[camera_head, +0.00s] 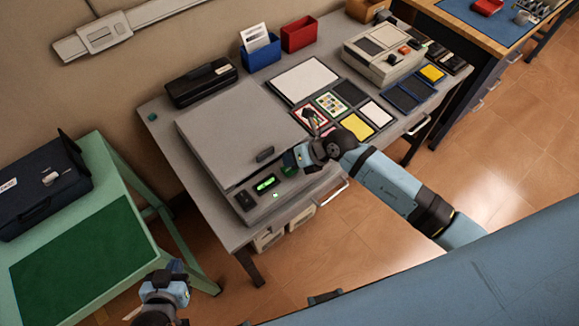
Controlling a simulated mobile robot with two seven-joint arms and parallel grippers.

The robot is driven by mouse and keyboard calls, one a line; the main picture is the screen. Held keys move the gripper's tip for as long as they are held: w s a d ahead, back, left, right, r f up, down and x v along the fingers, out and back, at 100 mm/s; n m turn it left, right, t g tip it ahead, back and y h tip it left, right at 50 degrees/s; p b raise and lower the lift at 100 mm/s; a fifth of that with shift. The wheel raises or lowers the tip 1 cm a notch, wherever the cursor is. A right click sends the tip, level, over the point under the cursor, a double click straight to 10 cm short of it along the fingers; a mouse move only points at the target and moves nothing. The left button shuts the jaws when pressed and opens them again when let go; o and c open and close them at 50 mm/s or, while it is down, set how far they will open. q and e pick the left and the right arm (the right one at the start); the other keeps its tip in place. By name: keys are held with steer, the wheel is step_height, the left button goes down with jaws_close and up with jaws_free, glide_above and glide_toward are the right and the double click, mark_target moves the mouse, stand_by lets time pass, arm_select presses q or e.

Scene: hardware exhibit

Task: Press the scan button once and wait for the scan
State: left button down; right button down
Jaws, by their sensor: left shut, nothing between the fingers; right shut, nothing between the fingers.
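The grey flatbed scanner (222,128) sits on the grey table with its lid down. Its front panel carries a dark square control (243,201), a lit green display (266,184) and a small green light (275,195). That gripper is shut and empty over the panel's right end. I cannot tell whether it touches the panel. My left gripper (166,288) is shut and empty at lower left, away from the scanner, its fingertips hard to make out.
A black case (201,84), blue bin (262,53) and red bin (299,34) stand at the table's back. Several cards and a beige device (383,53) lie to the right. A green-topped table (80,262) holds a dark case (38,185) at left.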

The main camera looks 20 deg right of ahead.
steer(key=shift+f, duration=0.15)
steer(key=shift+f, duration=0.25)
steer(key=shift+f, duration=0.55)
stand_by(0.5)
steer(key=shift+r, duration=0.15)
steer(key=shift+r+p, duration=0.7)
steer(key=shift+r, duration=0.1)
step_height(320, 180, up, 5)
steer(key=p, duration=0.5)
steer(key=shift+r, duration=0.1)
stand_by(0.4)
